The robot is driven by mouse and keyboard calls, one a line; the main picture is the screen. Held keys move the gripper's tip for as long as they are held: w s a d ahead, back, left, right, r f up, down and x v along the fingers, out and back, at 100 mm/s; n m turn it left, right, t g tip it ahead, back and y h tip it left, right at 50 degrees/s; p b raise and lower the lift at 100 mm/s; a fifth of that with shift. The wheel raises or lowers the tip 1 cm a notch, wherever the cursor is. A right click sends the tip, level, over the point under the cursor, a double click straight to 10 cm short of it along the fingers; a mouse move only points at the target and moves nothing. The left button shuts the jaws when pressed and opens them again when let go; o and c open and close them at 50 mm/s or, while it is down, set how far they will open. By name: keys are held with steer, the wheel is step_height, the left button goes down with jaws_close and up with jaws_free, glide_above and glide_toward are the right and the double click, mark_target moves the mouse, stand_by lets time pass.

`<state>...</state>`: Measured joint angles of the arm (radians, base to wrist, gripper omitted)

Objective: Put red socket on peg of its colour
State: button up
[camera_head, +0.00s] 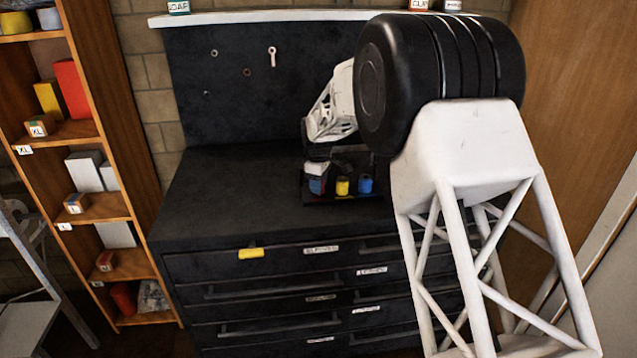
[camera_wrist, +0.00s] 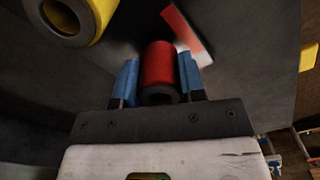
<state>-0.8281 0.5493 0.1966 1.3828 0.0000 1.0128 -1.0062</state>
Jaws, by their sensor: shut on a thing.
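My gripper (camera_wrist: 160,80) has blue fingers and is shut on the red socket (camera_wrist: 160,65), a short red cylinder with a dark open end. In the head view my gripper (camera_head: 316,180) is at the left end of a dark rack (camera_head: 342,201) on the cabinet top. The socket is mostly hidden there, and I cannot tell whether it is around a peg. A yellow socket (camera_head: 343,187) and a blue socket (camera_head: 366,184) stand in the rack to its right. The yellow socket also shows in the wrist view (camera_wrist: 97,10). No red peg can be made out.
In the wrist view a red and white strip (camera_wrist: 188,32) lies just beyond the red socket. The dark cabinet top (camera_head: 230,195) is clear left of the rack. A pegboard (camera_head: 230,110) stands behind.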

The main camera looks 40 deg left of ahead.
steer(key=shift+f, duration=0.45)
steer(key=o, duration=1.1)
steer(key=shift+c, duration=0.2)
steer(key=shift+r, duration=3.85)
steer(key=shift+d+r, duration=0.1)
